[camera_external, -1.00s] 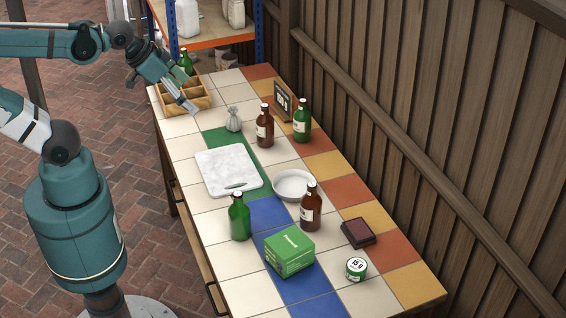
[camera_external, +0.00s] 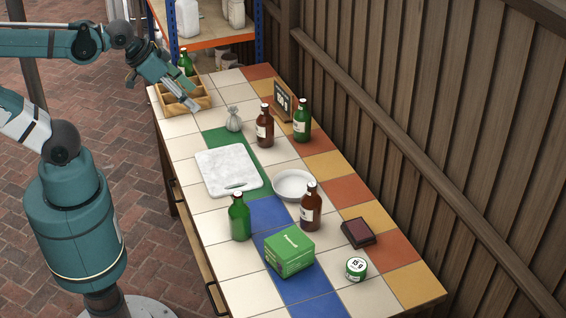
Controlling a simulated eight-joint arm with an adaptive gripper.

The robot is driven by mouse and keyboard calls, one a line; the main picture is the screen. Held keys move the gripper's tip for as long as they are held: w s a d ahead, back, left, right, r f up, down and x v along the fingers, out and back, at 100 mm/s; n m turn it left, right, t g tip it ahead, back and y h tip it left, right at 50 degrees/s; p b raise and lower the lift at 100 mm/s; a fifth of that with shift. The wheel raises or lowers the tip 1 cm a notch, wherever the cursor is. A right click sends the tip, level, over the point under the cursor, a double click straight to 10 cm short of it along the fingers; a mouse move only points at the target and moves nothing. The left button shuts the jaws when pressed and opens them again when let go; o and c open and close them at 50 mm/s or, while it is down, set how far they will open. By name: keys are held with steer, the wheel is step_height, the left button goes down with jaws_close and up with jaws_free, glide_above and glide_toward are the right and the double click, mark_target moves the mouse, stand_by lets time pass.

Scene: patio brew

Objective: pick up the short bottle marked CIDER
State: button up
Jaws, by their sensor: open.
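Several short bottles stand upright on the tiled table, and their label words are too small to read, so I cannot tell which is marked CIDER. A brown bottle (camera_external: 265,127) and a green bottle (camera_external: 302,122) stand toward the back right. Another brown bottle (camera_external: 310,207) stands beside the white bowl. Another green bottle (camera_external: 239,217) stands near the left edge. A further green bottle (camera_external: 185,63) is at the wooden crate (camera_external: 203,102), partly hidden. My gripper (camera_external: 193,106) is open above the crate, angled down, apart from the bottles on the open table.
A wooden fence (camera_external: 450,120) borders the right side.

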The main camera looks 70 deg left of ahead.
mark_target(238, 194)
steer(key=w+d+f+m+g, duration=0.2)
steer(key=d+f+m, duration=0.4)
steer(key=d+f, duration=0.1)
steer(key=w+d+f+m+g+b, duration=0.1)
steer(key=w+d+f+m+g, duration=0.1)
steer(key=d+f+m, duration=0.4)
steer(key=w+d+f+m+g+b, duration=0.1)
steer(key=w+d+f+m+g, duration=0.2)
steer(key=d+f+m, duration=0.4)
steer(key=shift+w+d+f+m, duration=0.15)
steer(key=shift+w+f+m, duration=0.1)
steer(key=shift+f, duration=0.45)
steer(key=shift+w+d+f+m, duration=0.15)
steer(key=shift+w+f, duration=0.05)
steer(key=shift+f, duration=0.45)
steer(key=shift+s+d+f+m, duration=0.1)
steer(key=shift+d+f+m, duration=0.2)
steer(key=shift+f, duration=0.15)
steer(key=shift+f, duration=1.3)
steer(key=shift+f+b, duration=0.1)
steer(key=shift+b, duration=0.2)
